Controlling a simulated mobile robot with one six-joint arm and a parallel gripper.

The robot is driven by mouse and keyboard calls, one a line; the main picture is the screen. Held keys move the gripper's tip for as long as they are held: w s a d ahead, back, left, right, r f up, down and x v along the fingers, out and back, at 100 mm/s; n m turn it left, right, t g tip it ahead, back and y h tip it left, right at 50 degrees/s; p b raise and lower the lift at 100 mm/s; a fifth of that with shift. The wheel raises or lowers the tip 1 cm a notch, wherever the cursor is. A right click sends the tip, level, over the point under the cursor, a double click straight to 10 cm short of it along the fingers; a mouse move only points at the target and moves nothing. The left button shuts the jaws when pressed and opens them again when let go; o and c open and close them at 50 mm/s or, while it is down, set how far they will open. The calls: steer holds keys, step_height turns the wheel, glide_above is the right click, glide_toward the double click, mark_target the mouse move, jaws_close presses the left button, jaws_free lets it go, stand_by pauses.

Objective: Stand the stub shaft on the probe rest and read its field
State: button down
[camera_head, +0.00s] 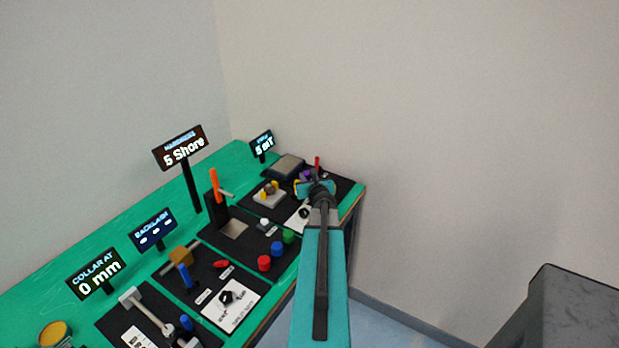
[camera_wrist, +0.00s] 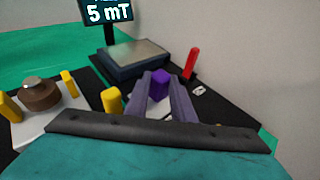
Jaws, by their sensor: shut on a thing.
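My gripper (camera_wrist: 160,98) is shut on a purple piece, which I take to be the stub shaft (camera_wrist: 160,82). The shaft's top shows between the two grey-purple fingers in the wrist view; its lower part is hidden. In the head view a bit of purple (camera_head: 306,175) shows beside my gripper (camera_head: 316,186). A square platform with a grey top, probably the probe rest (camera_wrist: 138,55), stands just beyond my gripper and is empty. It also shows in the head view (camera_head: 287,166). The display (camera_wrist: 107,10) behind it reads 5 mT.
A red post (camera_wrist: 191,63) stands right of the platform. A white plate with a brown round piece (camera_wrist: 38,94) and several yellow posts lies to the left. In the head view other stations, with a 5 Shore display (camera_head: 181,150), line the green bench (camera_head: 145,215). A wall rises behind.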

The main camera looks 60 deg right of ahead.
steer(key=c, duration=1.8)
jaws_free()
steer(key=shift+r, duration=0.15)
steer(key=shift+v, duration=4.55)
steer(key=shift+r+p, duration=0.2)
steer(key=shift+p, duration=0.5)
steer(key=shift+s+a+p, duration=0.15)
steer(key=shift+p, duration=0.5)
steer(key=shift+s+a+r+p, duration=0.15)
steer(key=shift+s+a+p, duration=0.15)
steer(key=shift+p, duration=0.9)
